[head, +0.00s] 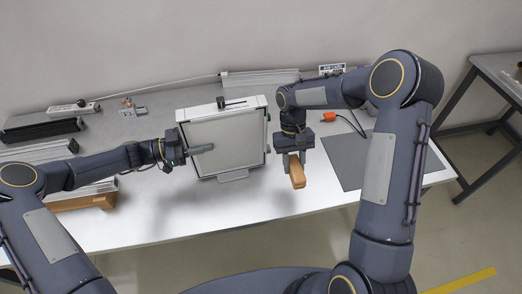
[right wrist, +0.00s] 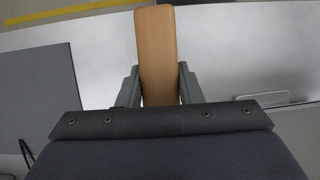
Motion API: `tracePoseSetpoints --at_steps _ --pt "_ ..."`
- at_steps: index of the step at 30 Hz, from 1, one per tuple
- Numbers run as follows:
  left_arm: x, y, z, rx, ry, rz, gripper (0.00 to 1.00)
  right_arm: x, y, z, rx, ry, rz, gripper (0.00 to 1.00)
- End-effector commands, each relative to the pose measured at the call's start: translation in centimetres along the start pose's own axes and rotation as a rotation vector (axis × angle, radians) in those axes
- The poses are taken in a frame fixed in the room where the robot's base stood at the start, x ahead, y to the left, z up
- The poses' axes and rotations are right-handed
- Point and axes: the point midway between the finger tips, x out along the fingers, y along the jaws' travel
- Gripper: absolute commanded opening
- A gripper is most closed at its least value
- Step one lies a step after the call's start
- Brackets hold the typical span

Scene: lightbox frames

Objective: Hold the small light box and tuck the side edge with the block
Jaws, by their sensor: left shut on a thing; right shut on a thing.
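The small light box (head: 232,141) stands tilted up on the white table, a pale panel in a light frame with a dark clip on its top edge. My left gripper (head: 190,150) is shut on its left side edge, with one finger across the front of the panel. My right gripper (head: 293,161) is shut on the tan wooden block (head: 297,174) and holds it to the right of the light box, apart from it. In the right wrist view the block (right wrist: 156,50) sticks out lengthwise from between both fingers (right wrist: 159,88).
A grey mat (head: 350,172) lies at the right of the table, with an orange connector (head: 329,117) and cable behind it. Dark and silver bars (head: 42,129) and a power strip (head: 75,107) lie at the left. The front middle is clear.

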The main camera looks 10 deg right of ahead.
Motion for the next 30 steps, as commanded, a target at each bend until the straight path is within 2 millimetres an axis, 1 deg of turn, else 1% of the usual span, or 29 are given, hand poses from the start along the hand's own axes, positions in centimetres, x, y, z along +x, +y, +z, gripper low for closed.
tracePoseSetpoints --at_steps 2,5,8,11,12,14,17,20,21,23,24,26,27,29,30 --pt "0.0 0.0 0.0 0.0 0.0 -0.001 0.11 0.2 -0.1 0.4 0.028 -0.001 0.0 0.14" --pt "0.0 0.0 0.0 0.0 0.0 -0.001 0.11 1.1 -0.5 1.6 0.129 -0.004 0.0 0.14" --pt "0.0 0.0 0.0 0.0 0.0 -0.001 0.11 2.3 -1.3 3.6 0.314 -0.021 0.001 0.14" --pt "0.0 0.0 0.0 0.0 0.0 -0.001 0.11 3.3 -2.4 5.8 0.564 -0.062 0.005 0.14" --pt "0.0 0.0 0.0 0.0 0.0 -0.001 0.11 3.6 -2.8 6.6 0.673 -0.088 0.006 0.14" --pt "0.0 0.0 0.0 0.0 0.0 -0.001 0.11 3.8 -3.5 7.6 0.84 -0.139 0.007 0.14" --pt "0.0 0.0 0.0 0.0 0.0 -0.001 0.11 3.9 -4.6 9.2 1.129 -0.266 0.004 0.14" --pt "0.0 0.0 0.0 0.0 0.0 -0.001 0.11 3.5 -5.6 10.5 1.44 -0.46 -0.015 0.14" --pt "0.0 0.0 0.0 0.0 0.0 -0.001 0.11 3.3 -5.9 10.9 1.56 -0.559 -0.03 0.14" --pt "0.0 0.0 0.0 0.0 0.0 -0.001 0.11 2.8 -6.4 11.4 1.719 -0.717 -0.06 0.14" --pt "0.0 0.0 0.0 0.0 0.0 -0.001 0.11 2.5 -6.7 11.6 1.81 -0.827 -0.089 0.14" --pt "0.0 0.0 0.0 0.0 0.0 -0.001 0.11 1.9 -7.0 11.8 1.928 -0.998 -0.137 0.14" --pt "0.0 0.0 0.0 0.0 0.0 -0.001 0.11 1.6 -7.2 11.9 1.993 -1.12 -0.178 0.14" --pt "0.0 0.0 0.0 0.0 0.0 -0.001 0.11 1.0 -7.3 11.8 2.07 -1.301 -0.246 0.14" --pt "0.0 0.0 0.0 0.0 0.0 -0.001 0.11 0.5 -7.3 11.7 2.105 -1.425 -0.3 0.14"
